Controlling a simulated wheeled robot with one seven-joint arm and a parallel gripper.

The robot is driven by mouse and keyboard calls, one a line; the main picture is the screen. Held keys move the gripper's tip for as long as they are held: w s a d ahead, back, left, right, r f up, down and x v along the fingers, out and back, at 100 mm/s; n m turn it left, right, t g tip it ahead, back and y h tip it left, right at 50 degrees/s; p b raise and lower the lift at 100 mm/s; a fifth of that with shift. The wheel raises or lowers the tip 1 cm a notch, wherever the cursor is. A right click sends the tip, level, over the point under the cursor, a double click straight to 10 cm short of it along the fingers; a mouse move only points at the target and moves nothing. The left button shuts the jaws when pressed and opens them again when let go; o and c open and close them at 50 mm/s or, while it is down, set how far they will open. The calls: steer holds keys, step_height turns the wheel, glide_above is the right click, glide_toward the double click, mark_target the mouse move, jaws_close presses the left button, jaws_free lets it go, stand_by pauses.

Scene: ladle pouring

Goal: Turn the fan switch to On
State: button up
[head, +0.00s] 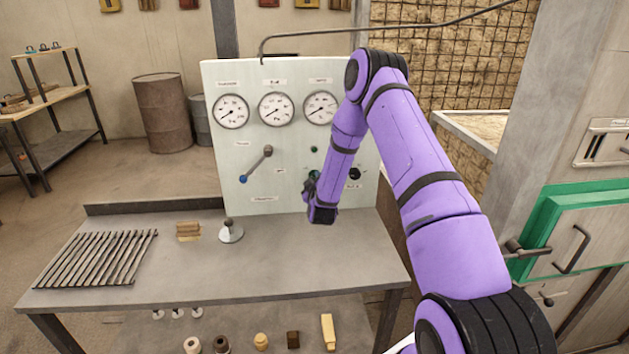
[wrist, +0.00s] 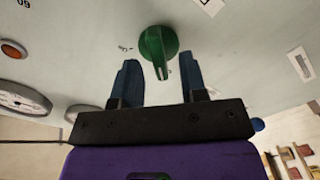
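The green rotary knob (wrist: 158,42), which I take to be the fan switch, is mounted on the pale panel (head: 228,155). In the wrist view its pointer end faces my gripper. Its small label is too blurred to read. My gripper (wrist: 159,60) is open, with its two dark blue fingers apart and pointing at the panel. The knob shows ahead of the gap between them, and nothing is held. In the head view my gripper (head: 312,188) is in front of the panel's lower right part and mostly covers the green knob.
A lever (head: 256,164) with a blue end is left of the knob, and a black knob (head: 355,173) is to its right. Several gauges (head: 231,111) line the panel's top. The table (head: 270,265) holds metal rods (head: 95,258) and a small stand (head: 231,233); its right side is clear.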

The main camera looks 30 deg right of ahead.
steer(key=shift+w+d, duration=0.2)
steer(key=shift+w, duration=0.3)
jaws_close()
